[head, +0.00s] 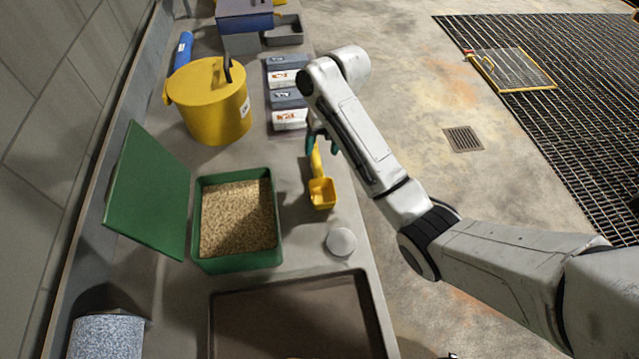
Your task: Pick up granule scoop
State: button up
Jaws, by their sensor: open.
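The granule scoop (321,191) is yellow with a square bowl and lies on the grey counter, near its right edge. Its handle points toward the back of the counter. My gripper (318,147) is over the handle end, with teal fingers; my white arm reaches in from the right and hides part of it. The fingers are open at the handle, and I cannot tell whether they touch it. The scoop's bowl rests on the counter.
A green box of granules (238,262) with its lid open stands left of the scoop. A white round disc (341,241) and a brown tray (297,318) lie nearer. A yellow canister (215,105) and labelled grey boxes (289,98) stand behind.

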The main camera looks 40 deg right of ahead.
aim_at(317, 162)
jog(key=shift+w+a+f+p, duration=0.1)
jog(key=shift+a+f+p, duration=0.1)
jog(key=shift+f, duration=0.75)
jog(key=shift+a+f+p, duration=0.2)
jog(key=shift+a+f, duration=0.05)
jog(key=shift+f, duration=0.7)
jog(key=shift+w+a+f+p, duration=0.1)
jog(key=shift+a+f+p, duration=0.1)
jog(key=shift+f, duration=0.75)
grip_shut()
jog(key=shift+r, duration=0.25)
